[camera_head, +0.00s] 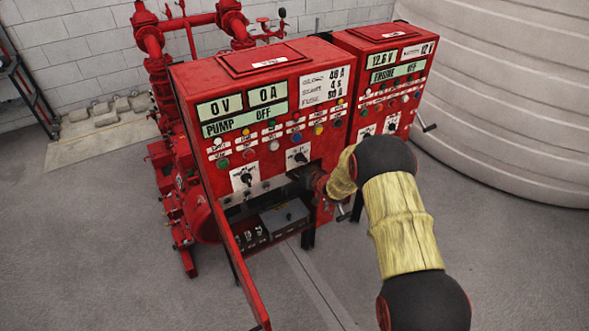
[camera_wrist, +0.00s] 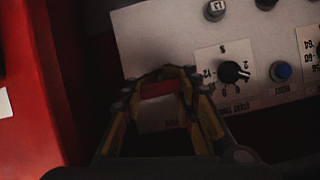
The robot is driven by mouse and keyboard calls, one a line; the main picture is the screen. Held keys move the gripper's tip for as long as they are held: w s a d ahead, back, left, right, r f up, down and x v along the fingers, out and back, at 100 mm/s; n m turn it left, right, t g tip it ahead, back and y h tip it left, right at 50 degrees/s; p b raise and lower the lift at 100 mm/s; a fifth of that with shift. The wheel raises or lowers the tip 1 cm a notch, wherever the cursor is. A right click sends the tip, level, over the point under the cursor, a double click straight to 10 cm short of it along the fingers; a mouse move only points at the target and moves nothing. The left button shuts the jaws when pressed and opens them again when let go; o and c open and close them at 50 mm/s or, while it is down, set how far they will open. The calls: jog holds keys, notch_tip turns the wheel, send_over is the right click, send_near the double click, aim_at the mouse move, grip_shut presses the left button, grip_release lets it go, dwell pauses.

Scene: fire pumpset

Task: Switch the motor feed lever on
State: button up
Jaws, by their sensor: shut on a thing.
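The pump cabinet (camera_head: 262,72) is red, and its display reads 0 V, 0 A and PUMP OFF. Its lower door (camera_head: 238,262) stands open at the front left. My gripper (camera_wrist: 160,80) reaches into the open lower compartment at its right side. In the wrist view the fingers are shut on a short red bar (camera_wrist: 158,89), which looks like the handle of the motor feed lever. The rest of the lever is hidden by the fingers and shadow. In the head view my arm hides the gripper and the lever.
A second red cabinet (camera_head: 385,62), reading ENGINE OFF, stands to the right. The floor in front is clear.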

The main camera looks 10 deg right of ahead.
jog(key=shift+d+r, duration=0.1)
jog(key=shift+r, duration=0.05)
jog(key=o, duration=1.2)
jog(key=shift+o, duration=0.2)
jog(key=v, duration=1.1)
jog(key=shift+s, duration=0.45)
jog(key=shift+d, duration=0.1)
